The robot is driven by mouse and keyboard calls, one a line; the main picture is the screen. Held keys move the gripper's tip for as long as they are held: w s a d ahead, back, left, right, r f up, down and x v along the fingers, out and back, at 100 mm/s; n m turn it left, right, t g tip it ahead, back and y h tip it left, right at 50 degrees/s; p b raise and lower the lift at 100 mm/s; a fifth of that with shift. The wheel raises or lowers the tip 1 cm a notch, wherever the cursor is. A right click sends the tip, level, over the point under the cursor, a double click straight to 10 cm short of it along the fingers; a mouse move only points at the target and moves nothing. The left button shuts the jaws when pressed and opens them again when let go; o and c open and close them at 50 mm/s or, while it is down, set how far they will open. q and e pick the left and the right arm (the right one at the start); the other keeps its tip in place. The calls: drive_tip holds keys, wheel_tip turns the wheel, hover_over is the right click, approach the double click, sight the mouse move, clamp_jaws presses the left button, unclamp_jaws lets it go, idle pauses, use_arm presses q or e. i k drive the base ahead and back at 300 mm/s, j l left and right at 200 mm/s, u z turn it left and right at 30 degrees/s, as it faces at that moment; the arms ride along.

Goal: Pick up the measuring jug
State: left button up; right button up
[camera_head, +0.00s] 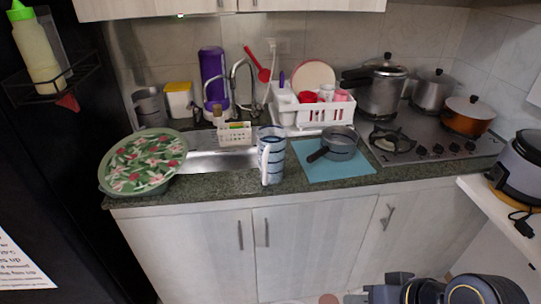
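The measuring jug (274,152) is clear with blue bands and a white handle that faces the front. It stands upright near the front edge of the green-black counter (225,182), between the sink and a blue mat. My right gripper (362,296) is low at the bottom edge of the view, in front of the cabinets and well below the counter, apart from the jug. Its fingertips are small and partly cut off, so I cannot tell whether it is open. My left gripper is not in view.
A pan (341,142) sits on the blue mat (328,173) right of the jug. A floral-covered bowl (143,162) is at the left counter end. A white dish rack (305,116) and faucet (234,85) stand behind. Pots (382,92) are on the stove at right.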

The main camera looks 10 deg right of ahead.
sight(270, 161)
drive_tip(key=i+l+z, duration=0.5)
drive_tip(key=i+l, duration=0.3)
